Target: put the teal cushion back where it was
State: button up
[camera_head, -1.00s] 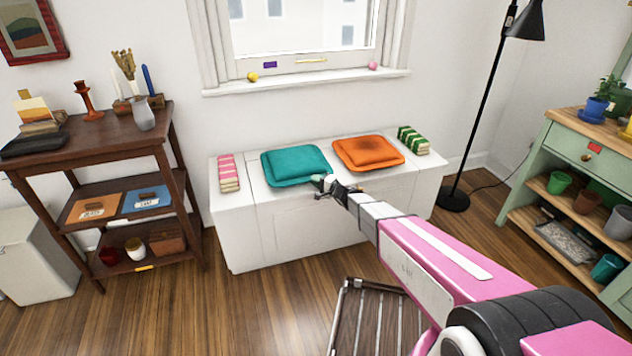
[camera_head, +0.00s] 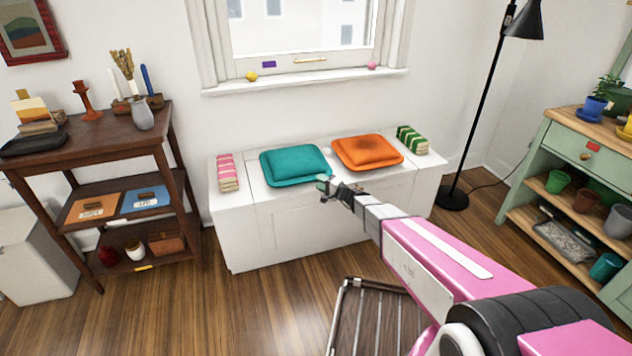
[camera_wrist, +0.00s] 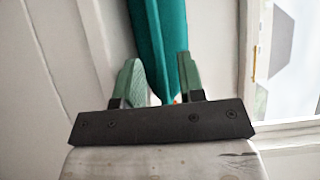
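The teal cushion (camera_head: 296,165) lies flat on the left-middle part of the white window bench (camera_head: 300,222), under the window. In the wrist view the cushion (camera_wrist: 160,35) is seen edge-on beyond and between the fingertips. My gripper (camera_head: 326,187) is at the cushion's front right corner, low over the bench's front edge. In the wrist view my gripper's (camera_wrist: 163,82) two green fingers stand apart, with gaps beside the cushion's edge. The fingers look open and clear of it, though how near the cushion is to them is hard to tell.
An orange cushion (camera_head: 367,152) lies to the right on the bench. Pink-striped (camera_head: 227,172) and green-striped (camera_head: 412,139) stacks sit at the bench's ends. A slatted wooden piece (camera_head: 378,318) is on the floor in front. A dark shelf (camera_head: 95,150) stands left, a black lamp (camera_head: 480,110) right.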

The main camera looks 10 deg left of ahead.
jog(key=s+d+r+n+g+h, duration=0.1)
jog(key=s+d+h, duration=0.4)
jog(key=d, duration=0.8)
jog(key=s+d+r+n+g+h, duration=0.2)
jog(key=s+d+g+h, duration=0.2)
jog(key=s+d, duration=0.6)
jog(key=s+d+r+n+g+h, duration=0.1)
jog(key=s+d+h, duration=0.6)
jog(key=d, duration=1.1)
jog(key=shift+s+d+r+n+g, duration=0.2)
jog(key=shift+s+r+n+g, duration=0.2)
jog(key=shift+s+r+g, duration=0.3)
